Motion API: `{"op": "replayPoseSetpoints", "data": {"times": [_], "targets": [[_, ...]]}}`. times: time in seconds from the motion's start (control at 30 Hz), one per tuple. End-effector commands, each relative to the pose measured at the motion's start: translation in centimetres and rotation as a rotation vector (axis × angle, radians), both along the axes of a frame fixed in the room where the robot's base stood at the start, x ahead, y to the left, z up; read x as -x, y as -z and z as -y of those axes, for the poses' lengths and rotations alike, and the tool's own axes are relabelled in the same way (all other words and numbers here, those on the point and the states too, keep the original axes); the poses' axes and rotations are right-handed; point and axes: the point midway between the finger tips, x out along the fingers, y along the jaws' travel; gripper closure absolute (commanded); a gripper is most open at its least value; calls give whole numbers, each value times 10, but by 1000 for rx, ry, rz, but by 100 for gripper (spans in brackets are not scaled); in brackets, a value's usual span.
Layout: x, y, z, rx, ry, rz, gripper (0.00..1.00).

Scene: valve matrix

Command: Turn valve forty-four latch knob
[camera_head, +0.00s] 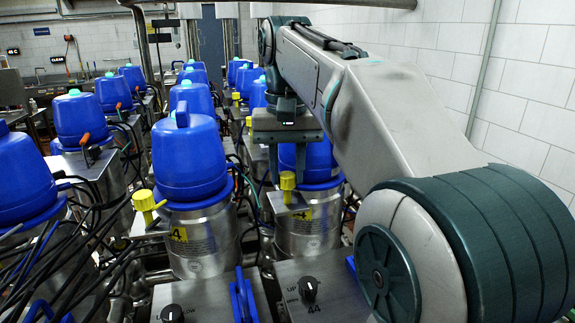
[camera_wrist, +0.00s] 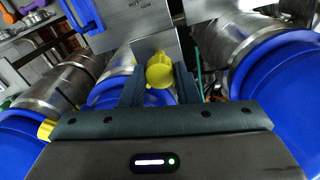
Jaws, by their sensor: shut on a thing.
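A yellow latch knob (camera_head: 288,181) stands on a small metal plate in front of a blue-topped valve in the middle of the head view. My gripper (camera_head: 287,170) reaches down over it from above. In the wrist view the yellow knob (camera_wrist: 159,72) sits between the two dark fingers of my gripper (camera_wrist: 160,78), which are closed on it. The finger contact is partly hidden in the head view.
Another yellow knob (camera_head: 144,200) stands by the blue-topped valve (camera_head: 189,160) to the left. Rows of blue-capped valves with black cables and hoses fill the left side. A white tiled wall (camera_head: 525,110) is close on the right.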

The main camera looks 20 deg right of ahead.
Motion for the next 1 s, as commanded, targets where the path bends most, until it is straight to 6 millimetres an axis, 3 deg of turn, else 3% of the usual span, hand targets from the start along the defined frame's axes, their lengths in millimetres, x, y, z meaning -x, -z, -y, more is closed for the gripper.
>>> {"op": "replayPoseSetpoints", "data": {"times": [0.33, 0.37, 0.43, 0.77, 1.0], "targets": [[0, -1, 0, 0, 34, 2, 94], [0, -1, 0, 0, 34, 2, 69], [0, -1, 0, 0, 34, 2, 50], [0, -2, 0, 0, 33, 1, 50], [-1, -29, 0, 0, 33, 4, 50]]}}
